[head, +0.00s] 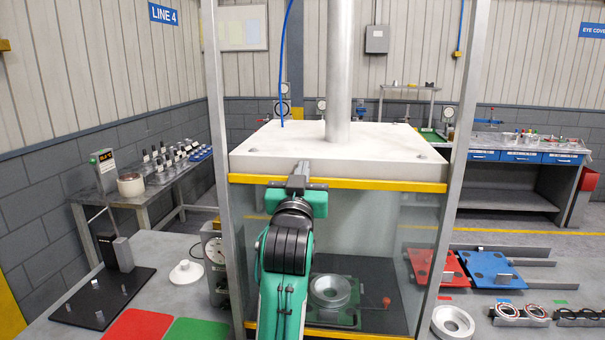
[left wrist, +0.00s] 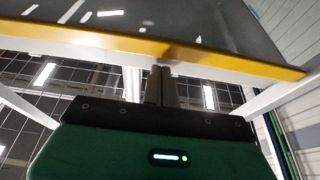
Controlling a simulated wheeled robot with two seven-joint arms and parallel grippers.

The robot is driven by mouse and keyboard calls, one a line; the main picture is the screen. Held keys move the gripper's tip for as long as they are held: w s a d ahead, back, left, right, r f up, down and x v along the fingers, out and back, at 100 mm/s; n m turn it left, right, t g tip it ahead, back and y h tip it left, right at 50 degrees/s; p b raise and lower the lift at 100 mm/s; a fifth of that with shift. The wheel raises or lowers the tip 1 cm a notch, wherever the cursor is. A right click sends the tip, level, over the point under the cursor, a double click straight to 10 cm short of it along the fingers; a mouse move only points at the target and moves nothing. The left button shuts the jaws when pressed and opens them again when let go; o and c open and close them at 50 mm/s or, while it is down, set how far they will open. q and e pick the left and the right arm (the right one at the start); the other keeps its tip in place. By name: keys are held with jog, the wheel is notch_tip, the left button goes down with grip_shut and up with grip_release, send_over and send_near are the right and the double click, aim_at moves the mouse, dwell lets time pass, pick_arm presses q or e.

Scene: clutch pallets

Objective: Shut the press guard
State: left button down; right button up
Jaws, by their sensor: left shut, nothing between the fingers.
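The press stands in the middle of the head view, with a pale top block (head: 350,145) between two grey posts. A yellow guard bar (head: 390,185) runs across the front just below the block. Clear panes show below it, and another yellow strip (head: 345,333) crosses the front at the bottom. My left gripper (head: 298,172) is shut and empty at the upper yellow bar, left of its middle. In the left wrist view, its fingertips (left wrist: 163,72) are close to the yellow bar (left wrist: 120,42); contact is unclear. My arm hides part of the press front.
Inside the press, a round metal part (head: 330,290) sits on a green fixture with a red-knobbed lever. A dial gauge unit (head: 215,255) stands close at left. Red and blue plates (head: 487,268) and a metal ring (head: 453,324) lie at right.

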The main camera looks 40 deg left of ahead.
pick_arm(q)
jog(key=shift+f, duration=0.75)
